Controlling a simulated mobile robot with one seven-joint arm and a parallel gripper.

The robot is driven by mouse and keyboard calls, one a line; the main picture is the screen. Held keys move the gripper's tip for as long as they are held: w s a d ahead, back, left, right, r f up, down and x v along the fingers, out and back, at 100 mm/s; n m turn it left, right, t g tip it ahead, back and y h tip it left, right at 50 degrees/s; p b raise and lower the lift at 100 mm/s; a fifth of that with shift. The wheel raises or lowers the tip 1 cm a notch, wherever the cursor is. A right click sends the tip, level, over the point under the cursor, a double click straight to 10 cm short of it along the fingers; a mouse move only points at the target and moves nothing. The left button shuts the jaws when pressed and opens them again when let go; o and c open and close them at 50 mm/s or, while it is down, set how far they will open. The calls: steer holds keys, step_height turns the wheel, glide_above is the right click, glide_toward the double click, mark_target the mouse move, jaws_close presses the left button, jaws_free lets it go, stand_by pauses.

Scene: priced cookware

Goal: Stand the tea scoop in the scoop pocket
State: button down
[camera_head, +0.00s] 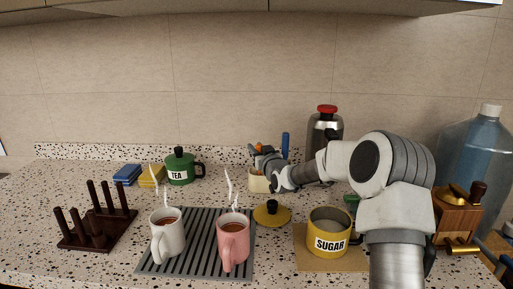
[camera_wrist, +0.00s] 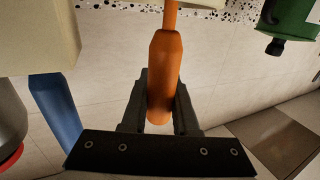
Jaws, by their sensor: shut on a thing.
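My gripper (camera_wrist: 161,100) is shut on an orange handle (camera_wrist: 166,65), which I take to be the tea scoop's. The handle's thin shaft runs to the top edge of the wrist view, beside a cream edge. The scoop's head is out of sight, so I cannot tell whether it is inside a pocket. In the head view the orange handle (camera_head: 259,147) shows small above a cream holder (camera_head: 257,184), partly hidden by my arm. A blue handle (camera_head: 285,146) stands upright just right of it; it also shows in the wrist view (camera_wrist: 55,110), against a cream block (camera_wrist: 38,35).
A green TEA canister (camera_head: 180,169) stands left of the holder, a red-topped flask (camera_head: 326,128) right. Two steaming mugs (camera_head: 167,240) (camera_head: 233,243) stand on a grey mat (camera_head: 190,263). A yellow lid (camera_head: 272,214) and SUGAR canister (camera_head: 329,242) are in front. A wooden grinder (camera_head: 457,216) is right.

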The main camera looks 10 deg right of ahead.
steer(key=shift+f, duration=0.3)
steer(key=c, duration=0.6)
jaws_free()
